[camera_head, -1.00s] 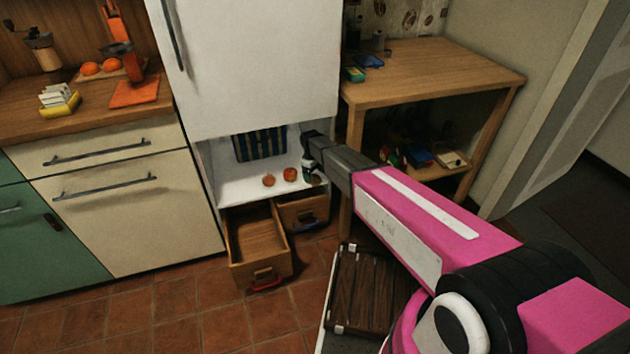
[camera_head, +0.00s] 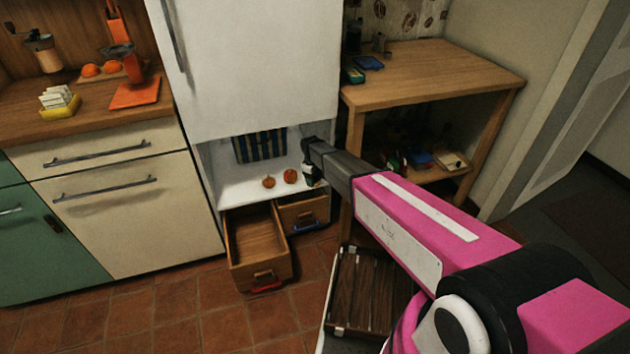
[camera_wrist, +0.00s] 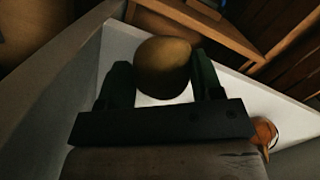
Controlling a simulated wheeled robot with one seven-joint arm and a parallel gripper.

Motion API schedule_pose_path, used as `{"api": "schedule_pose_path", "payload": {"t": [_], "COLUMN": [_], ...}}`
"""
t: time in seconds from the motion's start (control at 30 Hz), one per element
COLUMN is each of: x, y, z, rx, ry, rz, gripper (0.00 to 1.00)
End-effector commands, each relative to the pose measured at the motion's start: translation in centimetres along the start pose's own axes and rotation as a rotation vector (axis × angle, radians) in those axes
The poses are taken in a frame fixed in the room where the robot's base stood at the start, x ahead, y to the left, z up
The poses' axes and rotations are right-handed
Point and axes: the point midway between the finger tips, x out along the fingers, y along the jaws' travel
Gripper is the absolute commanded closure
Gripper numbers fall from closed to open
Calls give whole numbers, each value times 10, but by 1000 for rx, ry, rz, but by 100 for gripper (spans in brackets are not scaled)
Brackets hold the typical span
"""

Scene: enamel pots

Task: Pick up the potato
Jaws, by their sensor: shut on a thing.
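The potato (camera_wrist: 163,66) is a rounded yellow-brown thing in the wrist view. It sits between the two dark green fingers of my gripper (camera_wrist: 163,85), which is shut on it. A white surface shows beneath and around it; I cannot tell whether the potato touches it. In the head view my gripper (camera_head: 314,176) is at the right side of the white open compartment under the fridge door, and the potato is hidden there.
Two round orange-red items (camera_head: 279,182) rest on the white compartment floor (camera_head: 245,192), left of my gripper. A striped blue item (camera_head: 259,146) stands behind them. Below, wooden drawers (camera_head: 257,249) are open. A wooden table (camera_head: 430,75) stands close on the right.

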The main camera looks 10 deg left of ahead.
Motion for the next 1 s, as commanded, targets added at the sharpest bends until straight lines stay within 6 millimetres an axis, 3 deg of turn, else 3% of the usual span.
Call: {"api": "schedule_pose_path", "payload": {"t": [0.17, 0.47, 1.0], "x": [-17, -69, -75], "y": [-2, -3, -109], "z": [1, 8, -65], "rx": [0, 0, -4], "ry": [1, 2, 0], "rz": [1, 1, 0], "gripper": [79, 79, 79]}}
